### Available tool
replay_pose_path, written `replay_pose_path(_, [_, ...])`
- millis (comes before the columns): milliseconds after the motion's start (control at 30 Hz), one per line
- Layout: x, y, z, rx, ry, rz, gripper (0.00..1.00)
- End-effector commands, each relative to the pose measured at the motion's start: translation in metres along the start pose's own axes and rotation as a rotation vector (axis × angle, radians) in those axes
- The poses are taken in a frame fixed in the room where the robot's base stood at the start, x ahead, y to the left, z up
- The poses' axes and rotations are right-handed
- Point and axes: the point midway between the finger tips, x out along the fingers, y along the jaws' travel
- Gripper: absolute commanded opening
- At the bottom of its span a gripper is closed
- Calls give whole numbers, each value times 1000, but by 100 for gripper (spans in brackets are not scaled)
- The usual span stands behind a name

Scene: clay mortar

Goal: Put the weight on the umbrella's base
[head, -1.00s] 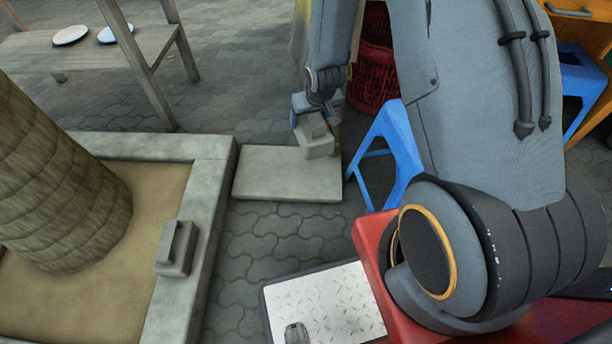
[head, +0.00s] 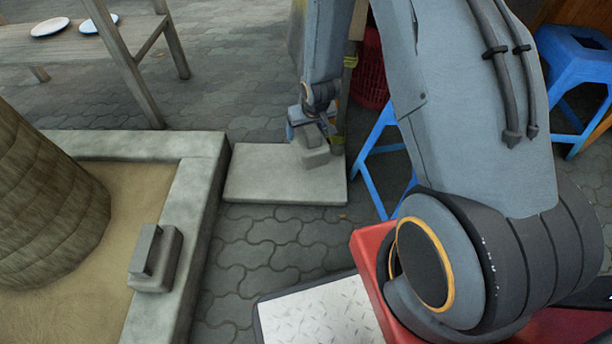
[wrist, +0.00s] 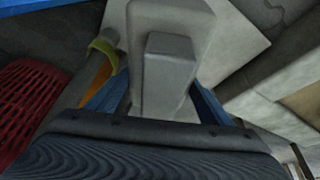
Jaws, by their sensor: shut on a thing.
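My gripper (head: 312,134) is shut on a grey block-shaped weight (head: 314,156) with a raised handle. The weight also shows between the blue fingers in the wrist view (wrist: 143,95). It is over the right part of the pale flat slab of the umbrella's base (head: 260,178), close to the pole (wrist: 88,75) with its yellow band. I cannot tell whether the weight touches the slab. A second grey weight (head: 155,258) rests by the inner edge of the planter's rim at the lower left.
A stone planter (head: 200,175) with a thick trunk stands left of the slab. A blue stool (head: 380,150) and a red basket (wrist: 28,95) are close on the right. A wooden table (head: 60,50) is at the back left. The slab's left part is clear.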

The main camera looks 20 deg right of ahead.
Motion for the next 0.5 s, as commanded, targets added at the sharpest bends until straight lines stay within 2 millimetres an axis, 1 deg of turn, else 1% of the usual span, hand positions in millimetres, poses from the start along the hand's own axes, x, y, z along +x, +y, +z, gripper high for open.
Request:
replay_pose_path(33, [10,0,-3,-1,7,0,12])
replay_pose_path(200, [28,1,-1,-3,6,-1,12])
replay_pose_path(500, [43,1,0,-5,6,-1,12])
